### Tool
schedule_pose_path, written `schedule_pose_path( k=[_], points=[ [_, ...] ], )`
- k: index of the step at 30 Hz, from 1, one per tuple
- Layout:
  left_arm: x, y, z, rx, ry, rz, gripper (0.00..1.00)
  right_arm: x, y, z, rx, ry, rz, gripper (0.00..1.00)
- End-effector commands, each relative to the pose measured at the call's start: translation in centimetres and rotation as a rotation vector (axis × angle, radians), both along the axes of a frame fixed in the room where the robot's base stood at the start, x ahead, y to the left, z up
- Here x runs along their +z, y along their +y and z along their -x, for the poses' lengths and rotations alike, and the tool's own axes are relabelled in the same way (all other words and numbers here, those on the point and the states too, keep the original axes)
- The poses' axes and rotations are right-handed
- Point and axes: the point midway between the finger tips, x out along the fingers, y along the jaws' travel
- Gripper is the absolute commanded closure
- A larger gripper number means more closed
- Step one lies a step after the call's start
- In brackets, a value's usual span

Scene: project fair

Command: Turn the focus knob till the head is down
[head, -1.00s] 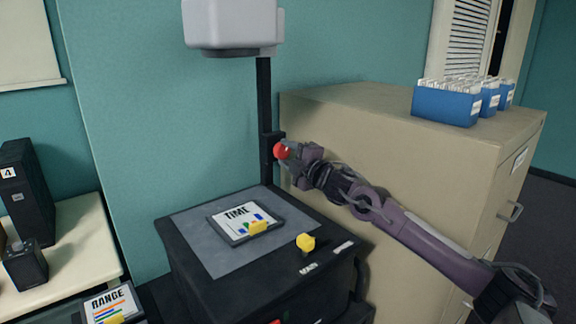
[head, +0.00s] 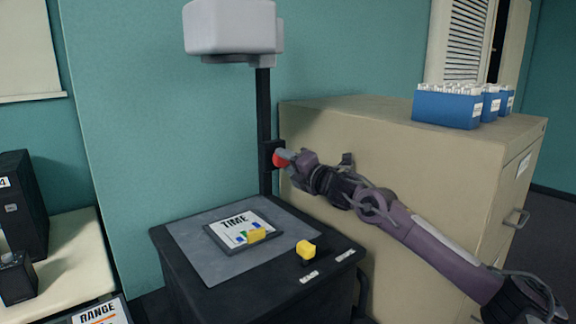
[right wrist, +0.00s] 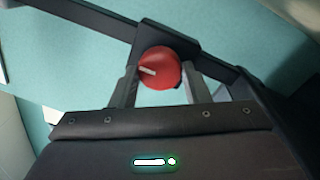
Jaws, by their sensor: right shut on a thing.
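The red focus knob (head: 279,159) sits on the side of a black carriage on the black upright post (head: 263,110). It also shows in the right wrist view (right wrist: 160,68), with a white mark pointing left. My right gripper (head: 284,157) is at the knob, its fingers shut on either side of it. The grey-white head (head: 230,27) is at the top of the post, high above the black stand. A TIME card (head: 237,230) lies on the grey top plate (head: 195,247) below the head. My left gripper is not in view.
A beige filing cabinet (head: 400,150) stands behind my right arm, with blue card boxes (head: 446,107) on top. A yellow knob (head: 306,250) is on the black stand. At left are a RANGE card (head: 97,315) and a pale table (head: 70,260) with black boxes.

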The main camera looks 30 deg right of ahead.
Motion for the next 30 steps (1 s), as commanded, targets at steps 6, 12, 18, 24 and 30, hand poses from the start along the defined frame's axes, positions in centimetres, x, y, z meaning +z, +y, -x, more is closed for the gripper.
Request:
schedule_pose_path(
  k=[6,12,18,24,30],
  points=[
    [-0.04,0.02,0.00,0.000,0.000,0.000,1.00,-0.07,0.03,0.00,0.001,0.001,0.009,0.80],
    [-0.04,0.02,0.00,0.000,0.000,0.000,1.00,-0.08,0.03,0.00,0.001,0.001,0.009,0.80],
    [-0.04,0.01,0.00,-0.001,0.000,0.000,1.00,-0.07,0.02,0.00,0.001,0.001,0.008,0.36],
    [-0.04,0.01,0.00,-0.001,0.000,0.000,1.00,-0.04,0.01,0.00,0.000,0.000,0.007,0.36],
    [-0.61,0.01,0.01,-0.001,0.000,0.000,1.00,-0.38,-0.28,0.84,-0.003,0.001,0.010,0.36]
  ],
)
